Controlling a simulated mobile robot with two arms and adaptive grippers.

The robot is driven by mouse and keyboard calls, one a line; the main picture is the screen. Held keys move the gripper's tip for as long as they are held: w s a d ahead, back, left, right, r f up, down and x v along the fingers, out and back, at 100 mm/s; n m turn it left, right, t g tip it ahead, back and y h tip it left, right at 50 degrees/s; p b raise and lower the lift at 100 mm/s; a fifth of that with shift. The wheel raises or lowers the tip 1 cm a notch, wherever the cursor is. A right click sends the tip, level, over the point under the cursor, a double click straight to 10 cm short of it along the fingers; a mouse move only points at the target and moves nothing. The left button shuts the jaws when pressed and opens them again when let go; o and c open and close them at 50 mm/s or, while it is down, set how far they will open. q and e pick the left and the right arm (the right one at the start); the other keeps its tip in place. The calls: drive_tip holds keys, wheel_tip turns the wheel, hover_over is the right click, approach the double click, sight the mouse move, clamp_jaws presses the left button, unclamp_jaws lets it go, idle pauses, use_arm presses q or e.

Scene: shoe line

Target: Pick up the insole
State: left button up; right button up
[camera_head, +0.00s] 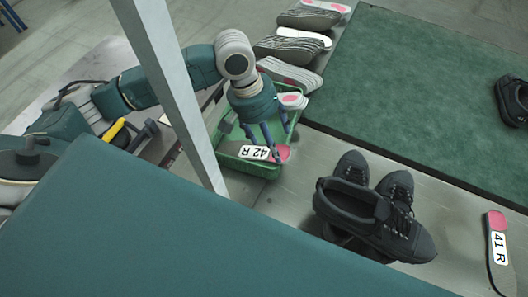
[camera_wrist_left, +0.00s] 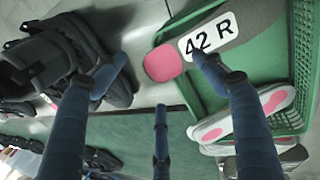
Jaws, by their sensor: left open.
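An insole marked "42 R" (camera_head: 246,152) lies at the near end of the green basket (camera_head: 252,168), its pink end at the basket's right edge. In the left wrist view the insole (camera_wrist_left: 238,28) shows its white label, and its pink end reaches past the basket's rim (camera_wrist_left: 205,100). My left gripper (camera_head: 268,150) points down over the insole with its fingers spread. In the left wrist view the open fingers (camera_wrist_left: 162,80) frame the pink end and part of the label; nothing is visibly held. Contact cannot be told. My right gripper is not in view.
Dark shoes (camera_head: 372,222) stand right of the basket. Another insole marked "41 R" (camera_head: 498,250) lies at the far right. Grey striped soles (camera_head: 290,74) line the green mat (camera_head: 420,90). A pale post (camera_head: 172,90) rises left of the basket. A teal surface (camera_head: 150,225) fills the front.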

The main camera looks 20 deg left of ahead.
sight(280, 152)
use_arm(q)
drive_tip(key=shift+w+p+x, duration=0.2)
drive_tip(key=shift+p+x, duration=0.1)
drive_tip(key=shift+x, duration=0.7)
drive_tip(key=x, duration=0.3)
drive_tip(key=shift+w+f+p, duration=0.2)
drive_tip(key=shift+w+p, duration=0.1)
drive_tip(key=shift+w, duration=0.1)
drive_tip(key=shift+d+f, duration=0.1)
drive_tip(key=shift+f, duration=0.1)
drive_tip(key=c, duration=1.1)
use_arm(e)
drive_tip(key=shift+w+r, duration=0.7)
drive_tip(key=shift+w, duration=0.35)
